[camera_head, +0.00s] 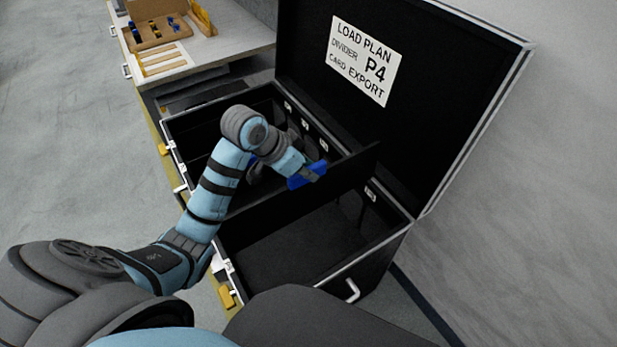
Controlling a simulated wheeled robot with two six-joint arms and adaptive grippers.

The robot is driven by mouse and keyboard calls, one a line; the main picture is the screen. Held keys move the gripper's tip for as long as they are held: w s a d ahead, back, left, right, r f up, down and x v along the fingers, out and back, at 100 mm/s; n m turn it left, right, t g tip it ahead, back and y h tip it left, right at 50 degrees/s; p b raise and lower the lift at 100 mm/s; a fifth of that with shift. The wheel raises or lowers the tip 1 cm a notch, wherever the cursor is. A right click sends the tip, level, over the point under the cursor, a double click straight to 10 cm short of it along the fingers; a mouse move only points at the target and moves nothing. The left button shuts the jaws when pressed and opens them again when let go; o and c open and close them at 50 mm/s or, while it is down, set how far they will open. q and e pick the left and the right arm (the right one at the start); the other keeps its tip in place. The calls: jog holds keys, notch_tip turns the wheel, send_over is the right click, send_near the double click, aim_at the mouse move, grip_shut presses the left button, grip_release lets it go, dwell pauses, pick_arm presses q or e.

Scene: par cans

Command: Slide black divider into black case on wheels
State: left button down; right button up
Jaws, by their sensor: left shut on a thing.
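The black case on wheels (382,240) stands open, its lid raised at the back. A white sign (364,60) on the lid reads "LOAD PLAN DIVIDER P4 CARD EXPORT". My left gripper (308,176), with blue at its tip, is shut on the upper edge of the black divider (345,172). The divider stands on edge across the case, its far upper corner above the rim. Its lower edge is hidden, so I cannot tell how deep it sits. My right gripper is not in view.
Small white labels (370,192) line the case's back inner wall, too small to read. Black partitions fill the case's left part; its right compartment (300,250) is empty. A workbench (225,38) with a cardboard tray (155,30) stands behind left.

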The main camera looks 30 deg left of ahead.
pick_arm(q)
jog(key=w+a+r+p, duration=0.1)
jog(key=w+a+p, duration=0.55)
jog(key=a, duration=0.45)
notch_tip(320, 180, down, 30)
jog(key=b, duration=2.1)
jog(key=shift+s+d+b, duration=0.25)
jog(key=shift+b, duration=0.1)
jog(key=shift+r, duration=0.15)
jog(key=c, duration=1.5)
grip_release()
jog(key=shift+s, duration=0.1)
